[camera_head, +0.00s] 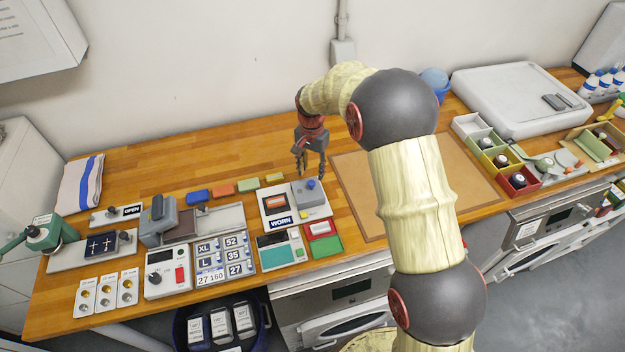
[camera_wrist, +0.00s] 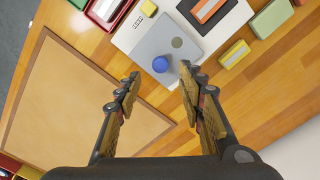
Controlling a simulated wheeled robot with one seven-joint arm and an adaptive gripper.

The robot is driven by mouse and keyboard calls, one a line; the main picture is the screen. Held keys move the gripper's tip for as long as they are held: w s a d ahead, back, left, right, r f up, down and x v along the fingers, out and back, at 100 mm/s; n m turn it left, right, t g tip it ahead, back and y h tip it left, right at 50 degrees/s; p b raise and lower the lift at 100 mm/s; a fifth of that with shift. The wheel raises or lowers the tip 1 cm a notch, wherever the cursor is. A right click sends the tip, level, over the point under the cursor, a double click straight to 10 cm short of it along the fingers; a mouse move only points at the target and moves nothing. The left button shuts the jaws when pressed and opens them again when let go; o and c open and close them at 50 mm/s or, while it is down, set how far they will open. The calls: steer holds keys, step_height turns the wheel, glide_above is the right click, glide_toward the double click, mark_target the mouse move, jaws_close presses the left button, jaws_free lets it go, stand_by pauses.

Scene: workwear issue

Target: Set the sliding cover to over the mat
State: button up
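A grey sliding cover (camera_head: 312,202) with a blue knob (camera_head: 311,184) sits at the right side of a white base plate labelled WORN. The cover (camera_wrist: 181,43) and its blue knob (camera_wrist: 160,64) also show in the wrist view. Beside the cover, on the same plate, is a dark mat with an orange piece (camera_head: 276,203) on it; it shows uncovered in the wrist view (camera_wrist: 206,9). My gripper (camera_head: 311,172) is open and empty, just above the knob. In the wrist view its fingers (camera_wrist: 160,75) stand apart on either side near the knob, with no contact seen.
A large brown board (camera_head: 352,185) lies to the right, partly hidden by my arm. Red and green trays (camera_head: 325,246) stand in front of the plate. Several coloured blocks (camera_head: 248,185) lie at the back left. The bench behind is clear.

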mark_target(311, 182)
steer(key=shift+a+f, duration=0.1)
steer(key=shift+f, duration=2.7)
steer(key=shift+c, duration=1.4)
jaws_close()
